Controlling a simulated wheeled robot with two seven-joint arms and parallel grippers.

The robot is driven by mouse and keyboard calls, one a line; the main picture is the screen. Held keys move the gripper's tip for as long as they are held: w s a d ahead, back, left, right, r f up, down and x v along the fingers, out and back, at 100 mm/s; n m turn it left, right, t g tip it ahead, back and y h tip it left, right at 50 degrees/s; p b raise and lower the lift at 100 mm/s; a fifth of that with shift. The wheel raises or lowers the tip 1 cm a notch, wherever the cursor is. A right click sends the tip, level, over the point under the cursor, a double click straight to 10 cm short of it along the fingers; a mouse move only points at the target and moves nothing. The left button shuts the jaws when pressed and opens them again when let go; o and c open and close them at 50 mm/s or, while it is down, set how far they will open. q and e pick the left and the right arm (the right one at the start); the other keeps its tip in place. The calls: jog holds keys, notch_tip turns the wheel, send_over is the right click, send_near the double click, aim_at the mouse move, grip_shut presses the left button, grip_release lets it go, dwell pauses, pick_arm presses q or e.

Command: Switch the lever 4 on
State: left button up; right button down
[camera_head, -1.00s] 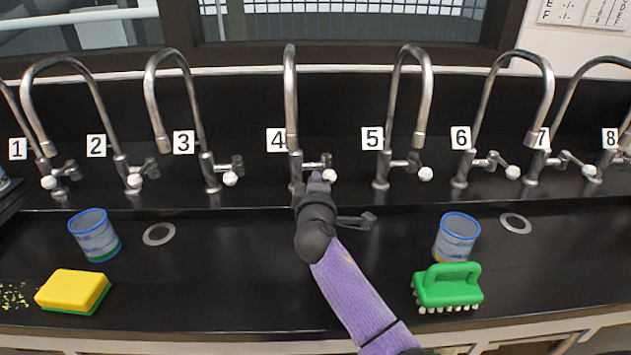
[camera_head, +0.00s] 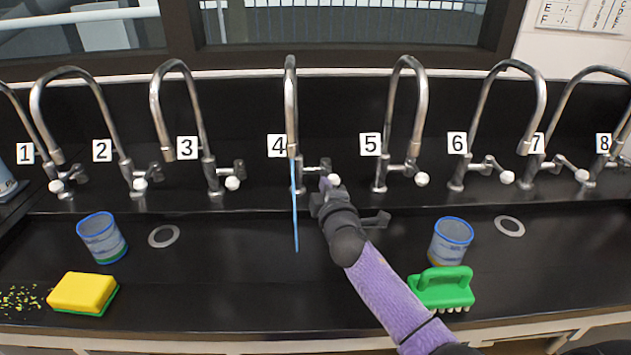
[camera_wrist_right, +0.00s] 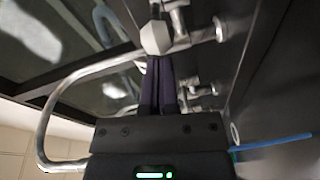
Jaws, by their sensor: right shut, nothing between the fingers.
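Tap 4 (camera_head: 291,110) stands at the back of the black counter beside its number 4 label (camera_head: 277,146). A thin blue stream of water (camera_head: 295,215) runs from its spout down to the counter. Its lever has a white knob (camera_head: 334,180), which also shows large in the right wrist view (camera_wrist_right: 155,38). My right gripper (camera_head: 328,186) is shut and empty, its fingertips at the knob; whether they touch it I cannot tell. The shut dark fingers also show in the right wrist view (camera_wrist_right: 157,62). My left gripper is not in view.
Other numbered taps stand along the back, with tap 3 (camera_head: 205,140) to the left and tap 5 (camera_head: 412,110) to the right. A cup (camera_head: 102,240), a yellow sponge (camera_head: 82,291), another cup (camera_head: 450,243) and a green brush (camera_head: 442,287) stand on the counter.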

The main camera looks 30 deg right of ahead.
jog(key=shift+s+d+n+y+p, duration=0.25)
jog(key=shift+s+d+y+p, duration=0.1)
jog(key=shift+d, duration=0.25)
jog(key=shift+s+d+n+y+p, duration=0.25)
jog(key=shift+s+d+p, duration=0.05)
jog(key=shift+d, duration=0.3)
jog(key=shift+s+d, duration=0.15)
jog(key=shift+d, duration=0.35)
